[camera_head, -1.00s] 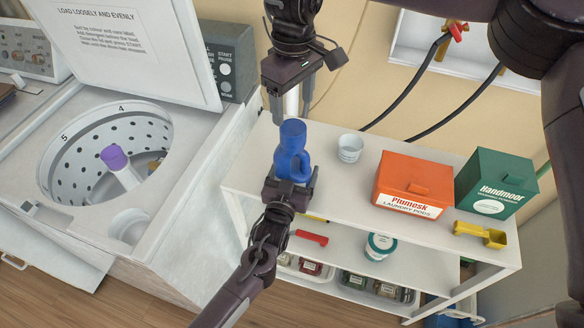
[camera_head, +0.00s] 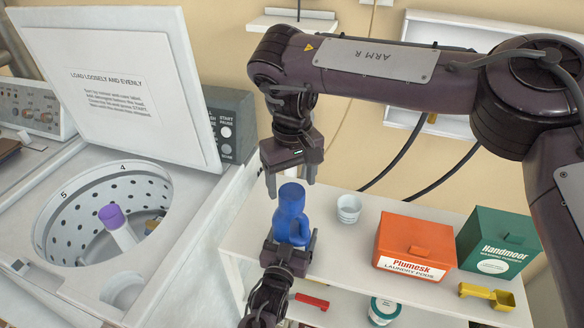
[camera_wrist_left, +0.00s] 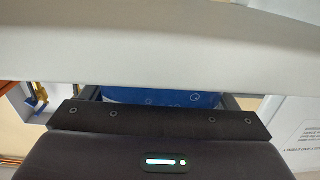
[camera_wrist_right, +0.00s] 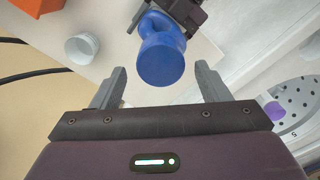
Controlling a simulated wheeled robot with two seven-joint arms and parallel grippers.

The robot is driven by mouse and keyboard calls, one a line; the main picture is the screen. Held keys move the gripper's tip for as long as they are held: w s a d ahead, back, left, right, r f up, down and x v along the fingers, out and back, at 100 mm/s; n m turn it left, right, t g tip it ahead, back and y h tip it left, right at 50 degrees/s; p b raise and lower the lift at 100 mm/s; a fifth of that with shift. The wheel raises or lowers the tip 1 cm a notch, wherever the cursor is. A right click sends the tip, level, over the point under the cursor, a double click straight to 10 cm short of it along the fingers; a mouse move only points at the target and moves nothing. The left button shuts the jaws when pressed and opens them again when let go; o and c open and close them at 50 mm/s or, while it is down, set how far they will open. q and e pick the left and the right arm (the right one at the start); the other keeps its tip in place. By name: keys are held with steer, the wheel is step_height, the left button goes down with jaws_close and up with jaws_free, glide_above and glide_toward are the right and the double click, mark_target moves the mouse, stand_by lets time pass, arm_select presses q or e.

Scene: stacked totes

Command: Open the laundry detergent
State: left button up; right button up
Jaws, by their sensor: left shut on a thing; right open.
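The blue detergent bottle (camera_head: 291,220) stands upright at the left end of the white shelf, its blue cap (camera_wrist_right: 161,62) on top. My left gripper (camera_head: 289,243) is shut on the bottle's lower body from the front. In the left wrist view only a strip of the blue bottle (camera_wrist_left: 160,97) shows between the fingers. My right gripper (camera_head: 291,184) is open and empty just above the cap, pointing down. In the right wrist view the cap lies ahead, between and beyond the spread fingers (camera_wrist_right: 160,80), with no contact visible.
A white cup (camera_head: 348,208) stands right of the bottle. Farther right are an orange pods box (camera_head: 412,246), a green Handmoor box (camera_head: 497,240) and a yellow scoop (camera_head: 487,295). The open washer (camera_head: 60,200) is left, with a purple-topped agitator (camera_head: 113,217) inside.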

mark_target(292, 191)
steer(key=shift+f, duration=2.1)
steer(key=shift+c, duration=0.3)
